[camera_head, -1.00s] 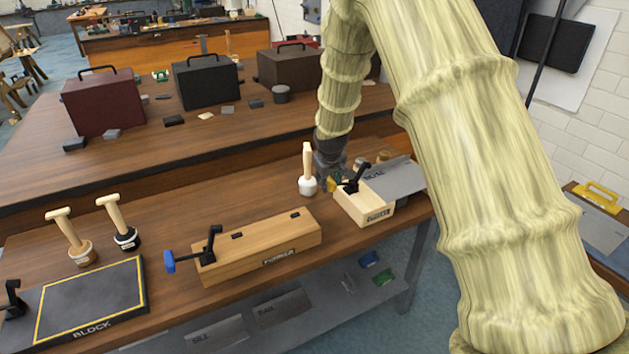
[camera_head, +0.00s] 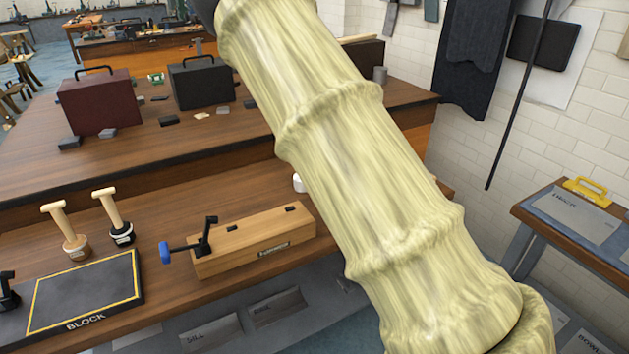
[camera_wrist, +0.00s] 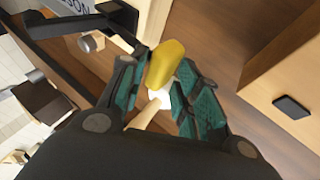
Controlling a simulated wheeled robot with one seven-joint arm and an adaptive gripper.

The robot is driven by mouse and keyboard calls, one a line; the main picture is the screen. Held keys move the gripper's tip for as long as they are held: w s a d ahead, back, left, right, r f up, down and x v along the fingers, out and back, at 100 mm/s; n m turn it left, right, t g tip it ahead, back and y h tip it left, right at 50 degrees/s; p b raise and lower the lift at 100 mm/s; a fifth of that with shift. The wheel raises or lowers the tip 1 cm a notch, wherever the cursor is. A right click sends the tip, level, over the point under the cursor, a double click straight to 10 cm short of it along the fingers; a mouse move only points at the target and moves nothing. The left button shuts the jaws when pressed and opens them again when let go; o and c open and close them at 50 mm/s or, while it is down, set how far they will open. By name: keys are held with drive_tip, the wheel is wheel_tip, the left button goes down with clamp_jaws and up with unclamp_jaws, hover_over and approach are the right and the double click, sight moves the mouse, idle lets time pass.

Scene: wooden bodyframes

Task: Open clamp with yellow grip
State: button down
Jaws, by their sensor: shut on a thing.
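The clamp's yellow grip (camera_wrist: 165,64) is in the wrist view, between the teal-padded fingers of my gripper (camera_wrist: 163,90), which is shut on it. The clamp's black arm (camera_wrist: 85,22) shows at the upper left of that view, with a black end by the grip. In the head view my own arm hides the gripper and this clamp. A second clamp (camera_head: 206,238), with a blue grip (camera_head: 165,252), stands on the wooden block (camera_head: 260,243) on the bench.
A white-headed mallet (camera_head: 299,183) is mostly hidden behind my arm. Two more mallets (camera_head: 116,218) (camera_head: 70,232) stand at the left behind the black board (camera_head: 85,290). Dark red (camera_head: 98,103) and black (camera_head: 199,84) cases stand on the farther bench.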

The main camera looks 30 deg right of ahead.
drive_tip(key=shift+s+d, duration=0.1)
drive_tip(key=shift+d, duration=0.25)
drive_tip(key=c, duration=1.2)
unclamp_jaws()
drive_tip(key=shift+d+f, duration=0.1)
drive_tip(key=shift+f, duration=0.05)
drive_tip(key=shift+o, duration=0.4)
drive_tip(key=shift+d+f, duration=0.2)
drive_tip(key=shift+f, duration=0.05)
drive_tip(key=shift+w+a+r, duration=0.2)
drive_tip(key=shift+a+r, duration=0.05)
drive_tip(key=shift+a, duration=0.2)
drive_tip(key=shift+r, duration=0.1)
drive_tip(key=v, duration=1.1)
drive_tip(key=shift+s+a+r, duration=0.15)
drive_tip(key=shift+a+r, duration=0.15)
drive_tip(key=shift+c, duration=0.2)
